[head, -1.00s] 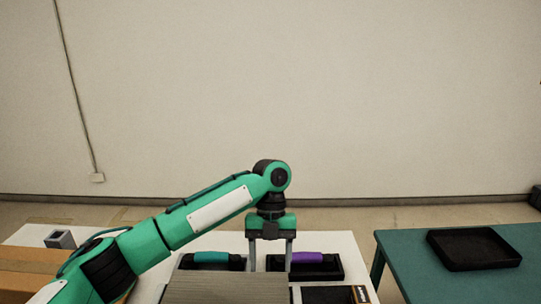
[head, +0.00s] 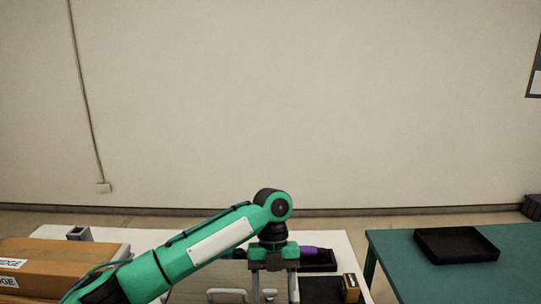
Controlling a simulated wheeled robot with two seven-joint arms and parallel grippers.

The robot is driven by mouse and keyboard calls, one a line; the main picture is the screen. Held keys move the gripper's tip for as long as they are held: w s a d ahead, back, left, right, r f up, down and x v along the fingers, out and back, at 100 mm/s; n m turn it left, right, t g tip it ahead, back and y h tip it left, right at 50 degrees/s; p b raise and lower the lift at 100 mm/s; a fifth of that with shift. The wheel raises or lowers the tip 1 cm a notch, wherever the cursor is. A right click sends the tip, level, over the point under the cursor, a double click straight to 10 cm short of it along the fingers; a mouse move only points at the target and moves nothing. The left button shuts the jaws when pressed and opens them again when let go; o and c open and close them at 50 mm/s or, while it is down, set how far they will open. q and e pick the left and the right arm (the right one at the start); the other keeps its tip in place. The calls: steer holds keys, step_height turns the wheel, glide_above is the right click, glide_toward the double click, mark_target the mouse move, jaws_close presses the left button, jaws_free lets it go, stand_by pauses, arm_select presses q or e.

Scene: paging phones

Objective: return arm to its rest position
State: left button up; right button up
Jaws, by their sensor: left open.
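My left arm reaches in from the lower left, and my left gripper (head: 274,286) points downward over the near part of the white table (head: 335,240). Its two grey fingers are apart, and I see nothing held between them. A phone with a purple handset (head: 308,251) on a black base lies behind and to the right of the gripper in the picture. My right gripper is out of view.
Cardboard boxes (head: 95,263) stand at the left, with a small grey holder (head: 79,233) behind them. A small brown box (head: 350,282) sits near the table's right edge. A black tray (head: 440,255) lies on the teal table (head: 390,265), beyond a gap on the right.

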arm_select(q)
steer(key=s+f+n+t+h, duration=0.3)
steer(key=s+f+n+h, duration=0.2)
steer(key=s+f+n, duration=1.05)
steer(key=s+a+f+n+t+y, duration=0.3)
steer(key=s+a+n, duration=0.5)
steer(key=a, duration=0.4)
steer(key=s+a+f+n+t+y, duration=0.25)
steer(key=s+a+n, duration=0.45)
steer(key=a+n, duration=0.4)
step_height(320, 180, down, 30)
steer(key=m+g, duration=0.1)
steer(key=g, duration=0.1)
steer(key=s+a+f, duration=0.2)
steer(key=s+f, duration=0.7)
steer(key=f, duration=0.1)
steer(key=s+a+f+g, duration=0.1)
steer(key=s+a+f, duration=0.1)
steer(key=s+f, duration=0.8)
steer(key=shift+f, duration=0.65)
